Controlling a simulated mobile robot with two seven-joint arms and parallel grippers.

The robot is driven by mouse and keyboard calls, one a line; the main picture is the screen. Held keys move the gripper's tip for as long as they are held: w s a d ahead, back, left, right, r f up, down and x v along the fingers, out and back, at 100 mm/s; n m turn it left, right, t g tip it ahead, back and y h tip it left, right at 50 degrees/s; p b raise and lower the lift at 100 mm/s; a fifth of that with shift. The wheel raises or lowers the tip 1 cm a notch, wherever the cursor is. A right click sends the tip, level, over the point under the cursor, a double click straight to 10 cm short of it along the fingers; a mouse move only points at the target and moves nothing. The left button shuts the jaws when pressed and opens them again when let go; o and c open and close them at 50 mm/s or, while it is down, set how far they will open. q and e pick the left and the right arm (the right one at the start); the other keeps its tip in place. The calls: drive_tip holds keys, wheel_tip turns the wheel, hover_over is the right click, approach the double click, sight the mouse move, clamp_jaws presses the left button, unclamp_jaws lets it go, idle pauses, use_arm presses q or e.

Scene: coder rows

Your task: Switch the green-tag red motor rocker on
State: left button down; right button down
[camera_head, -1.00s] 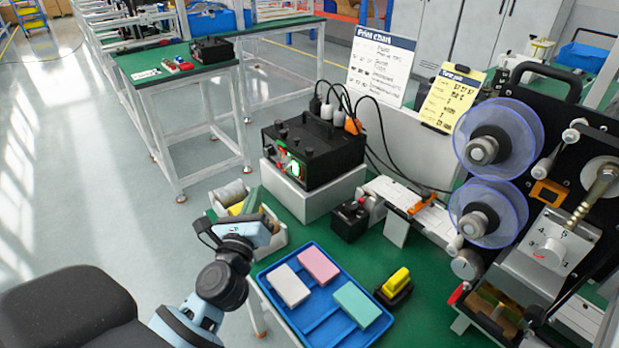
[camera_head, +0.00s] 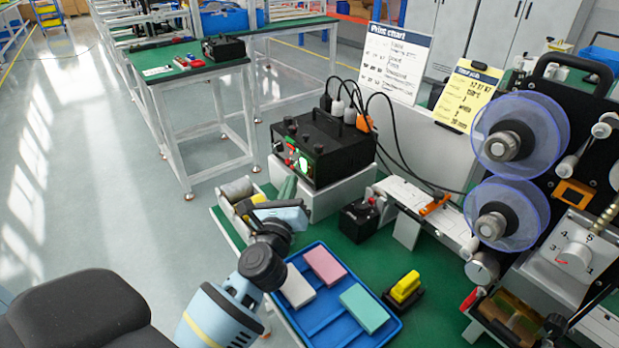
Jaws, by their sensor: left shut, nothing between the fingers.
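The black control box (camera_head: 335,146) stands on a white block at the middle of the green bench. Its front face has black knobs, a bright green lit patch (camera_head: 303,164) and small red parts (camera_head: 291,148) beside it. I cannot tell at this size which red part is the green-tag motor rocker, nor its position. My left gripper (camera_head: 256,207) is shut and empty, in front of and below the box's front left, apart from its face. Its fingertips are small and partly hidden by my blue wrist. My right gripper is not in view.
A blue tray (camera_head: 318,326) with white, pink and teal blocks lies beside my left arm. A white holder with rolls (camera_head: 237,190) is just left of the gripper. A small black box (camera_head: 358,220) and the reel machine (camera_head: 520,135) stand to the right. Black cables rise behind the control box.

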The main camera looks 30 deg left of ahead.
use_arm(q)
drive_tip(key=shift+w+d+f, duration=0.1)
drive_tip(key=shift+w+d, duration=0.2)
drive_tip(key=shift+w, duration=0.4)
idle(0.4)
idle(0.7)
drive_tip(key=shift+w, duration=0.15)
idle(0.5)
drive_tip(key=shift+w+d, duration=0.15)
drive_tip(key=shift+w, duration=0.1)
drive_tip(key=shift+w+d+f, duration=0.1)
drive_tip(key=shift+w+d, duration=0.05)
drive_tip(key=shift+w, duration=0.1)
idle(0.8)
drive_tip(key=shift+s, duration=0.1)
drive_tip(key=shift+s+a, duration=0.3)
drive_tip(key=shift+s, duration=0.3)
